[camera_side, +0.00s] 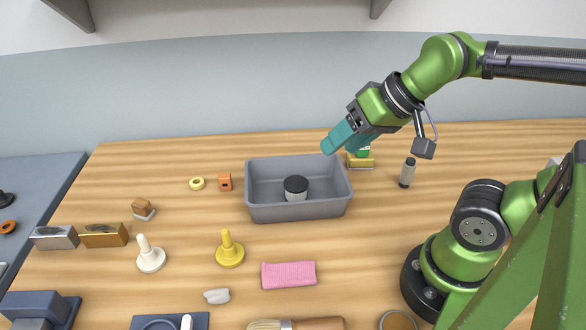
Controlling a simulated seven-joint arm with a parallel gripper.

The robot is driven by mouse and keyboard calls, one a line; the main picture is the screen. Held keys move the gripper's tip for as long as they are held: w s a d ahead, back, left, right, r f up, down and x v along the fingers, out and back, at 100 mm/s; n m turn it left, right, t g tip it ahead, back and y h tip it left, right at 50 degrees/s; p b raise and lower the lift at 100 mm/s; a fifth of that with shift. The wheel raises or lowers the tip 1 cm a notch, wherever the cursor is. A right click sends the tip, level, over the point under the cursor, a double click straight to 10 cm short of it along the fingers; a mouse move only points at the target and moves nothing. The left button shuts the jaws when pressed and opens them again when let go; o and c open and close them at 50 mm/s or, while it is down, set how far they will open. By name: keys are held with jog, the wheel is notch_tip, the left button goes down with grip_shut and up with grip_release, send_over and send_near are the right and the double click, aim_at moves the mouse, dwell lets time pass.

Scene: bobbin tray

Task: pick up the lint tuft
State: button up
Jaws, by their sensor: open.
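The lint tuft appears to be the small pale grey-white lump (217,296) lying on the wooden table near its front, left of the pink cloth. Nothing covers it. My gripper (335,144), with teal fingers, is open and held up above the back right rim of the grey tray, far behind and to the right of the lump. I see nothing between its fingers, though they are viewed partly from the side.
The grey tray (298,214) holds a dark-topped white jar (296,188). A yellow peg (229,250), a white peg (150,255), a pink cloth (288,274) and a brush (297,324) surround the lump. Bare wood separates them. A dark-capped bottle (407,173) stands right of the tray.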

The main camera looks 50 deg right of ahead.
jog(key=w+a+f+n+g, duration=0.2)
jog(key=a+f+n, duration=0.25)
jog(key=a, duration=0.45)
jog(key=w+a+f+n+g, duration=0.1)
jog(key=a+f+n+g, duration=0.1)
jog(key=a+f+n, duration=0.45)
jog(key=n, duration=0.1)
send_over(218, 290)
jog(key=s+d, duration=0.1)
jog(key=d, duration=0.1)
jog(key=shift+y, duration=0.4)
jog(key=f, duration=0.7)
jog(key=shift+s+f, duration=0.2)
jog(key=shift+f, duration=0.1)
jog(key=shift+a+x, duration=0.15)
jog(key=shift+x, duration=1.3)
jog(key=shift+a+x, duration=0.1)
jog(key=shift+x, duration=1.35)
jog(key=shift+s+r, duration=0.1)
jog(key=shift+s, duration=0.05)
grip_shut()
